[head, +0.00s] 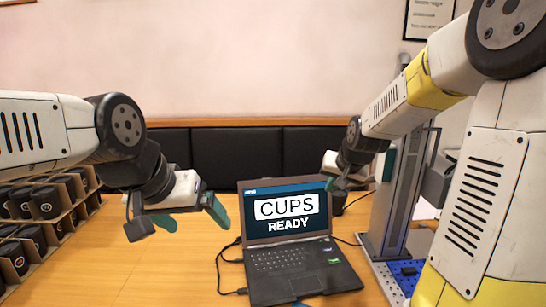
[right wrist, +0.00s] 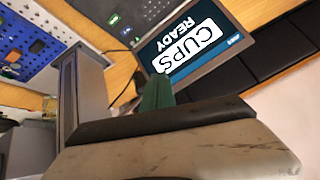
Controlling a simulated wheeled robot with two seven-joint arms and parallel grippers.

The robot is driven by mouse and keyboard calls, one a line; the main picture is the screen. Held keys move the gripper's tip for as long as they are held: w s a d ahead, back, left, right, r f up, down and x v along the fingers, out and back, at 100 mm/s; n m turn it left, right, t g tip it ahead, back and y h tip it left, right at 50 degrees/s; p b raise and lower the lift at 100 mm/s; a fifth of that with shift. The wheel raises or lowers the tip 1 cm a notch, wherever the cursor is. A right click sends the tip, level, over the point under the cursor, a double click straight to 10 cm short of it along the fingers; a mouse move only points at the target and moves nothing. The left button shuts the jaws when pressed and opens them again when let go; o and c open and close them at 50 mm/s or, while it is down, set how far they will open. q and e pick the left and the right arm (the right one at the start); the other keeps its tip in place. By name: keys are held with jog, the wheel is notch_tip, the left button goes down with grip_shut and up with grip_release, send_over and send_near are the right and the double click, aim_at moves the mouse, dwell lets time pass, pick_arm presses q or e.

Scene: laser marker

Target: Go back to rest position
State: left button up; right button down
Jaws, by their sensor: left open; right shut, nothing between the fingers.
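My left gripper (head: 190,218) has green fingertips spread apart and is empty. It hangs above the wooden table, left of the laptop. The same screen (right wrist: 195,45) shows rotated in the right wrist view.
A cardboard rack (head: 72,212) of black cups stands at the left. A black bench (head: 240,155) lines the wall.

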jog(key=s+a+r+n, duration=0.1)
jog(key=s+r, duration=0.2)
jog(key=s, duration=0.9)
jog(key=s+a+r+n+g, duration=0.1)
jog(key=s+r+n, duration=0.1)
jog(key=s, duration=1)
jog(key=shift+s+a+r+y, duration=0.3)
jog(key=shift+s+r+y, duration=0.1)
jog(key=shift+r, duration=0.2)
